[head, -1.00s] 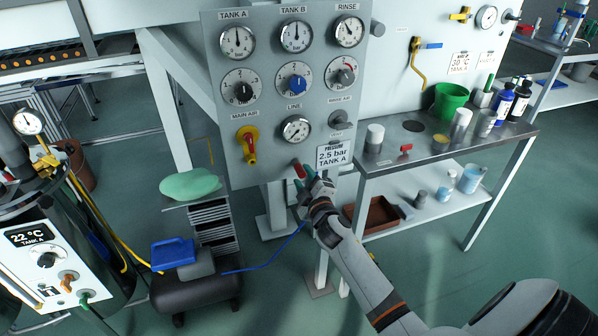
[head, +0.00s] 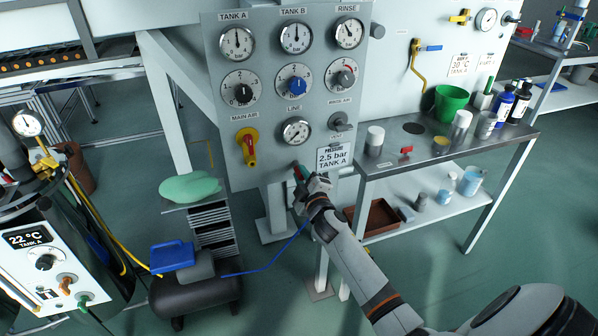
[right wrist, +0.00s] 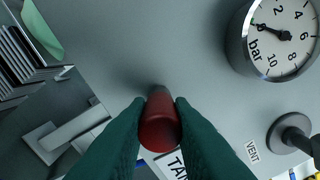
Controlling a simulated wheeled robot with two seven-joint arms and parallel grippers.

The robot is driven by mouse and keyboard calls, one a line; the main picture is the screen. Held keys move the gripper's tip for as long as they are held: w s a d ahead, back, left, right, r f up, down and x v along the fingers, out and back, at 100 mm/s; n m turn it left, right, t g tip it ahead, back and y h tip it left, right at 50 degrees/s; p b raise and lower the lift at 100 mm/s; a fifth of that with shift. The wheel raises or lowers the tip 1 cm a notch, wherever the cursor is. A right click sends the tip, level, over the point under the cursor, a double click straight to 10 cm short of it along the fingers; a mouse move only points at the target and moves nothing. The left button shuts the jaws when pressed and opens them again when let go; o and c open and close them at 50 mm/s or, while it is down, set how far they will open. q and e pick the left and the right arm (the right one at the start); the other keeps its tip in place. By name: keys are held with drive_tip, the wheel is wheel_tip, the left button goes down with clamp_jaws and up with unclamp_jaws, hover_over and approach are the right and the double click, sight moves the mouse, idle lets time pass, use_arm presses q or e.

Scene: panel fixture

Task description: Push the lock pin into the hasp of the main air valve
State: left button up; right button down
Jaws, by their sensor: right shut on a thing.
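The main air valve (head: 247,146) is on the left of the grey panel, with a yellow body and a red and yellow handle pointing down. Its hasp is too small to make out. A red pin (head: 295,165) shows at the panel's lower edge, below the line gauge. My right gripper (head: 299,174) is there, right of and below the valve. In the right wrist view its green fingers are shut on the red pin (right wrist: 159,122), whose round end faces the camera. I cannot tell whether the pin's far end touches the panel. My left gripper is not in view.
The grey panel (head: 215,100) carries several gauges and knobs. A metal bench (head: 445,150) with bottles stands at the right. A compressor (head: 195,285) is on the floor below.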

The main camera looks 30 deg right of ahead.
sight(302, 177)
drive_tip(key=c, duration=2)
unclamp_jaws()
clamp_jaws()
drive_tip(key=shift+p+v, duration=0.6)
drive_tip(key=shift+v, duration=1.25)
drive_tip(key=shift+s+a, duration=0.15)
drive_tip(key=shift+s, duration=0.4)
drive_tip(key=shift+p+v, duration=0.5)
drive_tip(key=shift+v, duration=1.45)
